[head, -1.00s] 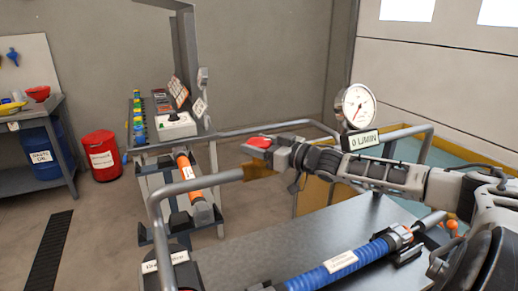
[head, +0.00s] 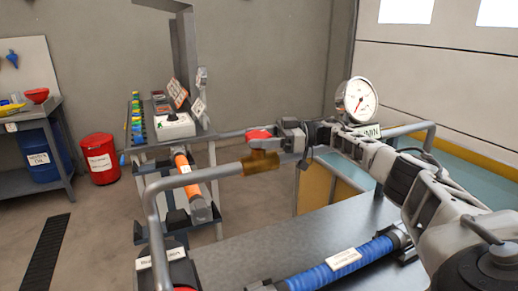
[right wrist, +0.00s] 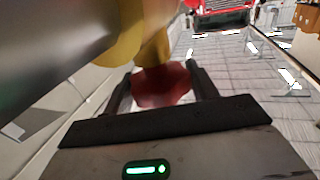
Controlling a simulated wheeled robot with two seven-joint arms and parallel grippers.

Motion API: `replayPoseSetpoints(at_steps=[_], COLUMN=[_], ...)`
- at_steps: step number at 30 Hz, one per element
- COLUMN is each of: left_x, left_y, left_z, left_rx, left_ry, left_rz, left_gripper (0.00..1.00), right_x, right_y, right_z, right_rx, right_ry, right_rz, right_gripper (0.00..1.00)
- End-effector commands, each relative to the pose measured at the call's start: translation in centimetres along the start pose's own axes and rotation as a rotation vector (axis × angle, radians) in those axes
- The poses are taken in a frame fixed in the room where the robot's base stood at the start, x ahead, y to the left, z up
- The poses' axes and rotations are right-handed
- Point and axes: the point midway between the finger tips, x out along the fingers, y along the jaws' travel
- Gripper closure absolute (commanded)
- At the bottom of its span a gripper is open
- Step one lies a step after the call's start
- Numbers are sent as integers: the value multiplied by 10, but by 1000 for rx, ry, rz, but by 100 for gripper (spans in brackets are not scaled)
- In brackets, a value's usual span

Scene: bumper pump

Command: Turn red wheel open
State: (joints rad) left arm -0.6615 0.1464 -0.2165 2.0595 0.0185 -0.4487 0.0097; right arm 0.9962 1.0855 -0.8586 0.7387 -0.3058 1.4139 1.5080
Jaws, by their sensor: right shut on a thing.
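The red wheel (head: 258,134) sits on top of a brass valve body (head: 262,162) in the grey pipe, near the middle of the head view. My right gripper (head: 274,133) reaches it from the right. In the right wrist view the red wheel (right wrist: 163,85) lies between the two dark fingers of the right gripper (right wrist: 161,83), which is shut on it. The yellow-brass valve body (right wrist: 155,48) shows just beyond the wheel. Part of the wheel is hidden by the fingers. My left gripper is not in view.
A round gauge (head: 357,100) stands on the pipe, with a flow display (head: 368,132) partly behind my right arm. A blue hose (head: 345,262) lies along the grey bench top (head: 240,255). An orange hose (head: 187,170) and a control box (head: 175,126) are farther back.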

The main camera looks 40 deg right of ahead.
Motion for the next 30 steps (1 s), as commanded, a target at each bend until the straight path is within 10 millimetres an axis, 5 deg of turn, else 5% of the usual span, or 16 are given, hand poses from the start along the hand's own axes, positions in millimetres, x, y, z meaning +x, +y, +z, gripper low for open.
replayPoseSetpoints(at_steps=[27, 28, 30], left_x=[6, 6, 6], left_y=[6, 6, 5], left_z=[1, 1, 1], left_rx=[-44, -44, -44], left_ry=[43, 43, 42], left_rz=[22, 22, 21], left_gripper=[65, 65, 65], right_x=[2, 2, 2], right_y=[-1, -1, -1], right_z=[-2, -2, -2], right_rx=[1, 1, 1], right_ry=[6, 7, 7], right_rz=[-124, -124, -123], right_gripper=[65, 36, 20])
